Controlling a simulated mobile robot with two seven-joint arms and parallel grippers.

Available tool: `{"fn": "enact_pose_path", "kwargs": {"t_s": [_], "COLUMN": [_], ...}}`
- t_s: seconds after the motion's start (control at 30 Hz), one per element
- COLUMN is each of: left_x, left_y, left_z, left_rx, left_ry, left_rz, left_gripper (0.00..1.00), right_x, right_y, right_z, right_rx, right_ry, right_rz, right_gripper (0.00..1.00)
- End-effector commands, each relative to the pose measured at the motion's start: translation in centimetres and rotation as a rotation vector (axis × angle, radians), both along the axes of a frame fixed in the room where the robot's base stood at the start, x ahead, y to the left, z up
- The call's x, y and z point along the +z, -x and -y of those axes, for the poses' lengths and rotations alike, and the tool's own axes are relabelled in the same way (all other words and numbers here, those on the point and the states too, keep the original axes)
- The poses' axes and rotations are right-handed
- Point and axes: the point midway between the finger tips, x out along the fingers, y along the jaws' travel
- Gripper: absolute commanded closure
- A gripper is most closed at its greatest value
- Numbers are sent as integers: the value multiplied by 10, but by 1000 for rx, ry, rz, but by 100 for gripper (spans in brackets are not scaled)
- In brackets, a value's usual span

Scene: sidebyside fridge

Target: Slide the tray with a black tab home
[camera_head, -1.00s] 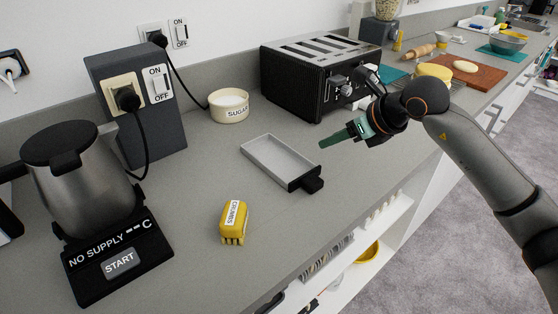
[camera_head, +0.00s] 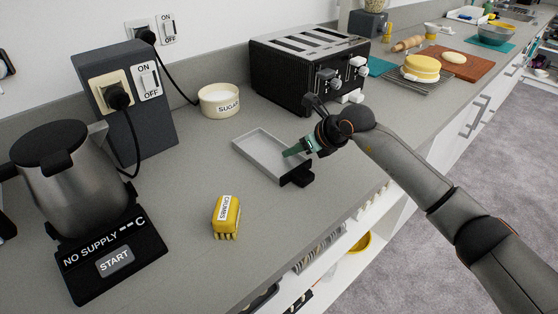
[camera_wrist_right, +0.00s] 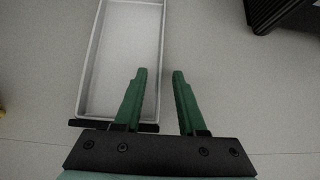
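The shallow grey tray (camera_head: 268,150) with a black tab (camera_head: 298,177) lies on the counter in front of the toaster (camera_head: 308,72). It also shows in the right wrist view (camera_wrist_right: 124,50), its black front edge partly behind the fingers. My right gripper (camera_head: 291,152) is above the tray's right side near the tab. My left gripper is not in view.
A yellow crumbs brush (camera_head: 226,216) lies left of the tray. A sugar bowl (camera_head: 220,100) stands behind it. A kettle (camera_head: 62,180) on its base and a switch box (camera_head: 145,125) stand at left. The counter's front edge is close to the tab.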

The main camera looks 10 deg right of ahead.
Motion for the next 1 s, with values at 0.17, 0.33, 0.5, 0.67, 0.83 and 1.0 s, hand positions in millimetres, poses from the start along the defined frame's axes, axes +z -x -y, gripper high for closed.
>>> {"fn": "enact_pose_path", "kwargs": {"t_s": [0.17, 0.33, 0.5, 0.67, 0.83, 1.0], "left_x": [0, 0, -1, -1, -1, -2], "left_y": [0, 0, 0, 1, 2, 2], "left_z": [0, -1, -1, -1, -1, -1], "left_rx": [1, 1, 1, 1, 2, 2], "left_ry": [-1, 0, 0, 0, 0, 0], "left_rz": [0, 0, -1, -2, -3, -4], "left_gripper": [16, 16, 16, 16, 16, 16], "right_x": [0, 0, 0, 0, 0, 0], "right_y": [-1, -1, 0, 0, 0, 0], "right_z": [-1, 0, 0, 0, 0, 0], "right_rx": [1, 0, 0, 0, 0, 0], "right_ry": [0, -1, -1, -1, -1, -1], "right_rz": [1, 1, 1, 1, 1, 1], "right_gripper": [60, 74, 93, 100, 100, 100]}}
